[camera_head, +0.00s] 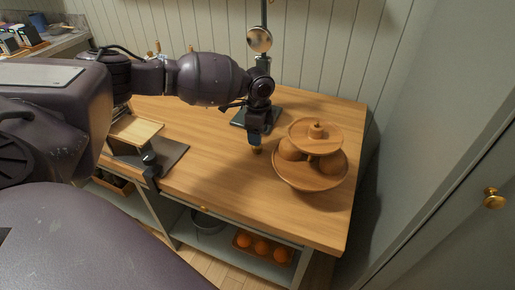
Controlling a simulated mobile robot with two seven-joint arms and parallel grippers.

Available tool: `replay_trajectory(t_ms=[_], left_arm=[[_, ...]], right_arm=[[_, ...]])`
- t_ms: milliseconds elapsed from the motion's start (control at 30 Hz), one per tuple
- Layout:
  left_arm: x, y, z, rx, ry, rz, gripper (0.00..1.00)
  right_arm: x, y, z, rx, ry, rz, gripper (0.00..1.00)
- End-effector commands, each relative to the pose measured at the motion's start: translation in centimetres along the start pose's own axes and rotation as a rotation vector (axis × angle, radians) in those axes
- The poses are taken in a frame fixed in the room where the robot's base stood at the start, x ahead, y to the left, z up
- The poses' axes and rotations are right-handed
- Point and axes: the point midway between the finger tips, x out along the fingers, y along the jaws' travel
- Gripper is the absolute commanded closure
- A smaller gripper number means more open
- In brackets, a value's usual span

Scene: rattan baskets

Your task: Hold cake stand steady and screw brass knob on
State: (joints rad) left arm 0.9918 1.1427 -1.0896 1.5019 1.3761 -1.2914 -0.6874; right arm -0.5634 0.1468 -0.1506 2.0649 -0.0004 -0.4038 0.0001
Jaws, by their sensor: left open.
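The two-tier wooden cake stand (310,184) stands upright on the right part of the table. Round brown items sit on its lower tier, and a small wooden stub rises from the middle of its top tier (299,133). My left gripper (256,143) points down at the table, to the left of the stand and apart from it. It is open. The small brass knob (257,150) is at its fingertips, low over or on the table. I cannot tell whether the fingers touch it. My right gripper is out of view.
The wooden table (225,165) has bare room left of the stand. A dark-based upright tool (240,119) stands behind my gripper near the panelled wall. A tray of orange balls (261,247) is below.

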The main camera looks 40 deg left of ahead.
Motion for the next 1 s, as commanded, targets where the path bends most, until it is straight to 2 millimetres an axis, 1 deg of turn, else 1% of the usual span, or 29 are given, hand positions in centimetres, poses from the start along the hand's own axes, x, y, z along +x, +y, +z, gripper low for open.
replay_trajectory(t_ms=[67,167,400,533,633,933,967,1000], left_arm=[[0.0,0.0,0.0,0.0,0.0,0.0,0.38],[0.5,0.1,0.0,0.0,-0.001,0.001,0.38],[3.8,0.7,0.2,0.0,-0.002,0.004,0.38],[5.0,0.6,0.2,-0.002,-0.001,0.002,0.38],[5.2,0.6,0.2,-0.001,-0.001,0.001,0.38],[5.2,0.6,0.2,-0.001,0.0,0.0,0.38],[5.2,0.6,0.2,-0.001,0.0,0.0,0.4],[5.2,0.6,0.2,-0.001,0.0,0.0,0.46]], right_arm=[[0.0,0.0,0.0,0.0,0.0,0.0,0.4],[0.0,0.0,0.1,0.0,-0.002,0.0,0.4],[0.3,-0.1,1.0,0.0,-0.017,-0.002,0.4],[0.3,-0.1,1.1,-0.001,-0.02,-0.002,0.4],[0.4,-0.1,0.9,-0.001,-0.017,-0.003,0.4],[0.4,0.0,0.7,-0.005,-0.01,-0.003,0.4],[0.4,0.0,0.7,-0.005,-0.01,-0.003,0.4],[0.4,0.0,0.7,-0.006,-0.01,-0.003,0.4]])
